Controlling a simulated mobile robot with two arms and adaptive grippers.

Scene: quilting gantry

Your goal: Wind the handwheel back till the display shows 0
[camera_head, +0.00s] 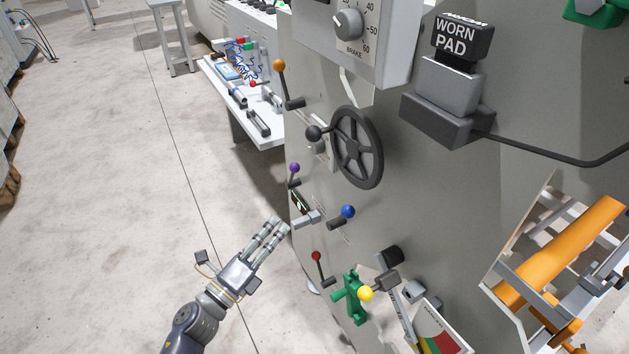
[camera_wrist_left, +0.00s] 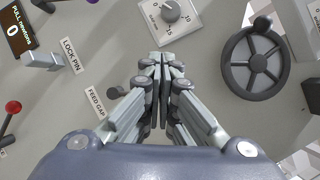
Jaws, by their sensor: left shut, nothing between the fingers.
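The handwheel (camera_head: 357,147) is dark and spoked, with a round black knob (camera_head: 314,133) on its rim, and stands on the grey machine panel. In the left wrist view the handwheel (camera_wrist_left: 258,63) is right of my fingers, with clear space between. A small dark display (camera_wrist_left: 17,30) at that view's top left is marked PULL newtons and reads 0. My left gripper (camera_head: 279,230) is shut and empty, below and left of the handwheel in the head view. Its fingers (camera_wrist_left: 162,60) point toward the panel and touch nothing I can make out. My right gripper is not in view.
Levers with orange (camera_head: 279,65), purple (camera_head: 294,168), blue (camera_head: 348,212) and red (camera_head: 316,256) knobs stick out around the handwheel. A dial (camera_wrist_left: 170,12) is ahead of my fingers in the wrist view. A WORN PAD sign (camera_head: 463,38) stands right. Open floor lies left.

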